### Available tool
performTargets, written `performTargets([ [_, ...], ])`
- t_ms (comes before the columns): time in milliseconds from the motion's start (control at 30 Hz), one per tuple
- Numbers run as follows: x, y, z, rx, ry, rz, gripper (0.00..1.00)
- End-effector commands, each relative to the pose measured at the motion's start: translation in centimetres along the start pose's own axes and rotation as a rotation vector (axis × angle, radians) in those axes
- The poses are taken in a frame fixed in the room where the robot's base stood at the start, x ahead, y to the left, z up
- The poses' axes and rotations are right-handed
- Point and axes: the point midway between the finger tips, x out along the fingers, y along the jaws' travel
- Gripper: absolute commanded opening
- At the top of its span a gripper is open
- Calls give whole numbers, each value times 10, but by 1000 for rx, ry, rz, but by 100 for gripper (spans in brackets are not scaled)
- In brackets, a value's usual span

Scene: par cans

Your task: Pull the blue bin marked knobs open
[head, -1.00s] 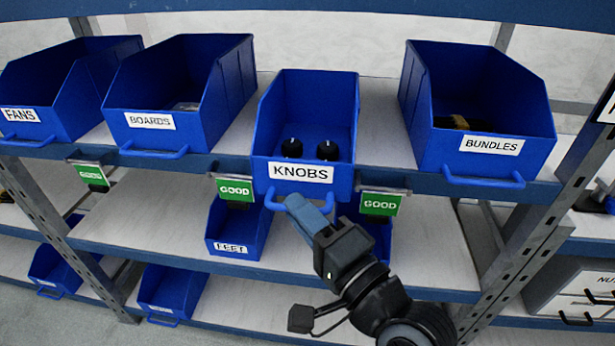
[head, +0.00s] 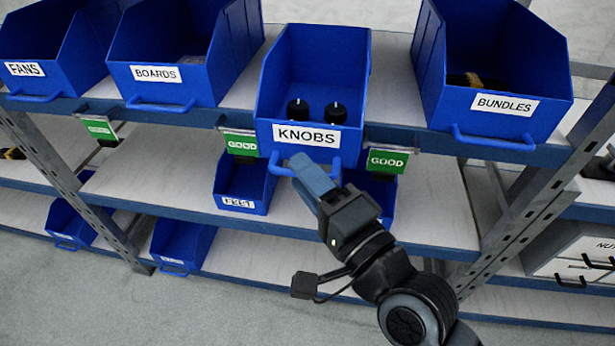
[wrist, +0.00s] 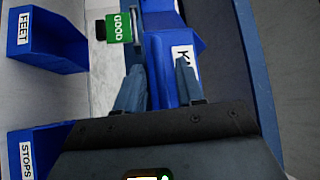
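The blue bin marked KNOBS (head: 265,98) stands on the upper shelf in the head view, with two black knobs (head: 316,110) inside. Its front juts out past the shelf edge and the neighbouring bins. The bin's handle (head: 345,162) is a blue bar below the label. My gripper (head: 308,170) is at this handle, its blue-grey fingers shut on it. In the wrist view my gripper (wrist: 158,80) has one finger on each side of the blue handle, and part of the bin's label (wrist: 184,60) shows behind the right finger. The exact contact is partly hidden.
Bins marked BOARDS (head: 205,85) and FANS (head: 62,80) stand to the left, and BUNDLES (head: 440,105) to the right. Green GOOD tags (head: 387,161) hang at the shelf edge. A FEET bin (head: 228,190) sits on the shelf below. Grey floor (head: 90,300) lies in front.

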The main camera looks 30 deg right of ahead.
Motion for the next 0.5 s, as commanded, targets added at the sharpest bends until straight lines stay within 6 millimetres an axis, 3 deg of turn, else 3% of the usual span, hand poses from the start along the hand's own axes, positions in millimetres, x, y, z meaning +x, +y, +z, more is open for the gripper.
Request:
performTargets([
  [167,-14,3,1,1,-1,2,38],
  [500,-63,3,1,1,-1,3,38],
])
